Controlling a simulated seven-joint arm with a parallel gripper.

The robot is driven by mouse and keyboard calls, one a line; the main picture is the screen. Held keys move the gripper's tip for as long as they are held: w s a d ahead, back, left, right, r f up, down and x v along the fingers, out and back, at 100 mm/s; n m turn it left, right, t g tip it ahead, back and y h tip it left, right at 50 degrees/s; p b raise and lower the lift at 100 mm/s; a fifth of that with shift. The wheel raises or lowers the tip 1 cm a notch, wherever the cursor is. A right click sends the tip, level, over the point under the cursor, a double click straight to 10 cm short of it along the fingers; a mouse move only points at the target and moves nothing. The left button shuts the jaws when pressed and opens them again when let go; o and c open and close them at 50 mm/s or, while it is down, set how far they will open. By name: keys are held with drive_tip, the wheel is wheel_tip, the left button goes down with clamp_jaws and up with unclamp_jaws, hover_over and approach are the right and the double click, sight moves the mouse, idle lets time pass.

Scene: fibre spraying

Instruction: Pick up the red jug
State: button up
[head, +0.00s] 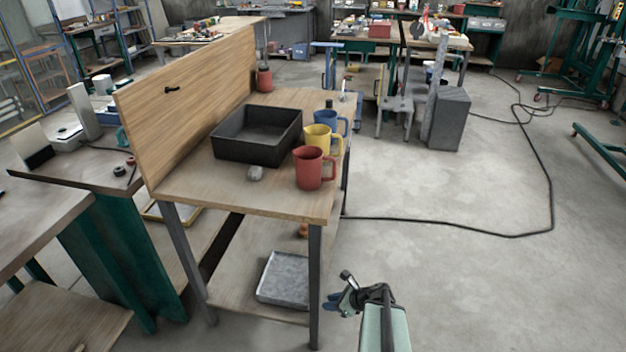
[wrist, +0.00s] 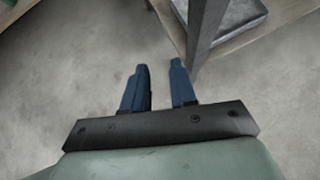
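The red jug (head: 313,168) stands upright at the near right corner of the wooden table (head: 240,199), its handle to the right. Behind it stand a yellow jug (head: 321,139) and a blue jug (head: 328,121), in a row along the table's right edge. My gripper (head: 334,302) is low in front of the table, below the tabletop and well apart from the red jug. In the wrist view its two blue fingers (wrist: 158,80) are apart with nothing between them, over bare floor beside a table leg. The red jug is not in the wrist view.
A black tray (head: 228,150) and a small grey lump (head: 255,173) lie left of the jugs. A wooden back panel (head: 190,105) rises along the table's left side. A grey metal tray (head: 284,279) lies on the lower shelf. The floor at right is open, with a black cable (head: 470,228).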

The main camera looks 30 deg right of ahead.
sight(335, 173)
drive_tip(key=w+d+r+m+t+h, duration=0.25)
drive_tip(key=w+d+r, duration=0.2)
drive_tip(key=r, duration=0.65)
drive_tip(key=w+d+r+m+t+h, duration=0.2)
drive_tip(key=w+d+r+t, duration=0.25)
drive_tip(key=r, duration=0.55)
drive_tip(key=w+d+r+m+t+h, duration=0.2)
drive_tip(key=w+d+r, duration=0.3)
drive_tip(key=r, duration=0.6)
drive_tip(key=shift+m+h, duration=0.25)
drive_tip(key=shift+h, duration=0.4)
drive_tip(key=w+r, duration=0.1)
drive_tip(key=w+a+r, duration=0.1)
drive_tip(key=r, duration=0.1)
drive_tip(key=shift+w+a+r, duration=0.2)
drive_tip(key=shift+w+r, duration=0.05)
drive_tip(key=shift+w, duration=0.05)
drive_tip(key=shift+w+d, duration=0.2)
drive_tip(key=shift+w, duration=1)
drive_tip(key=shift+w+d, duration=0.2)
drive_tip(key=shift+w, duration=1)
clamp_jaws()
